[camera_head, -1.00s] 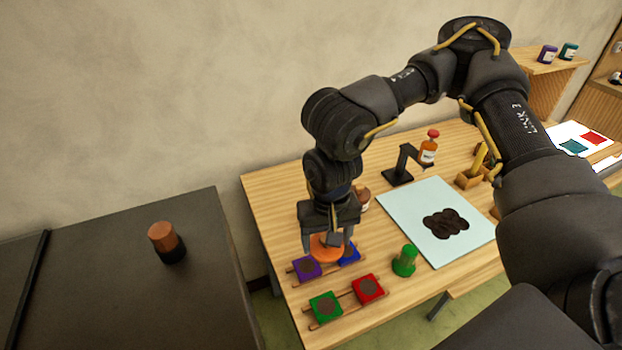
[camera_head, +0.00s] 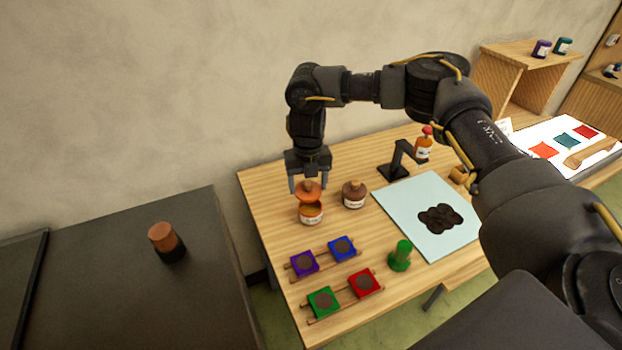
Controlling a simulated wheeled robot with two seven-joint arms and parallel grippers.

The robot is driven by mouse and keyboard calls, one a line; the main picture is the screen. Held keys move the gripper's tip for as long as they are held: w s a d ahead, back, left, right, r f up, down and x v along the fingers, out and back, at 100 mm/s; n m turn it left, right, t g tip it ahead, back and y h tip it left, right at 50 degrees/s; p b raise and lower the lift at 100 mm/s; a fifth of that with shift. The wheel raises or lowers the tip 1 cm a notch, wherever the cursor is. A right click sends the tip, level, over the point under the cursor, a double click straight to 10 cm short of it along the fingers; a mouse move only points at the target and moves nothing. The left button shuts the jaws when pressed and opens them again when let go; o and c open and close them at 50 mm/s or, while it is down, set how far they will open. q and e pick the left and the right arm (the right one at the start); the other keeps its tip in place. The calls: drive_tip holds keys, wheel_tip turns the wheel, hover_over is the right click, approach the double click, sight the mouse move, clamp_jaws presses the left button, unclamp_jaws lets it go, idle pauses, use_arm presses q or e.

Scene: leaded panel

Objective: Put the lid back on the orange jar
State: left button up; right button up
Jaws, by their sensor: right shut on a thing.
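The orange jar (camera_head: 311,214) stands upright and uncovered on the wooden table, near its back left edge. Its orange lid (camera_head: 308,191) is just above the jar's mouth, slightly to the left in the picture. My right gripper (camera_head: 309,182) points down and is shut on the lid. The lid and jar rim look close; I cannot tell whether they touch. My left gripper is not in view.
In front are small racks with purple (camera_head: 304,263), blue (camera_head: 342,248), green (camera_head: 323,302) and red (camera_head: 365,284) squares. A green stamp-like piece (camera_head: 400,256) and a pale blue sheet (camera_head: 430,242) lie to the right.

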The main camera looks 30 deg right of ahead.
drive_tip(key=m, duration=0.1)
drive_tip(key=w+d+m, duration=0.1)
drive_tip(key=m, duration=0.1)
drive_tip(key=shift+d+f+m, duration=0.1)
drive_tip(key=shift+f+m, duration=0.1)
drive_tip(key=shift+m, duration=0.1)
drive_tip(key=shift+f, duration=0.2)
wheel_tip(320, 180, down, 4)
drive_tip(key=b, duration=0.4)
drive_tip(key=shift+f, duration=1)
idle(0.5)
drive_tip(key=shift+f, duration=0.15)
idle(0.8)
drive_tip(key=shift+p, duration=0.35)
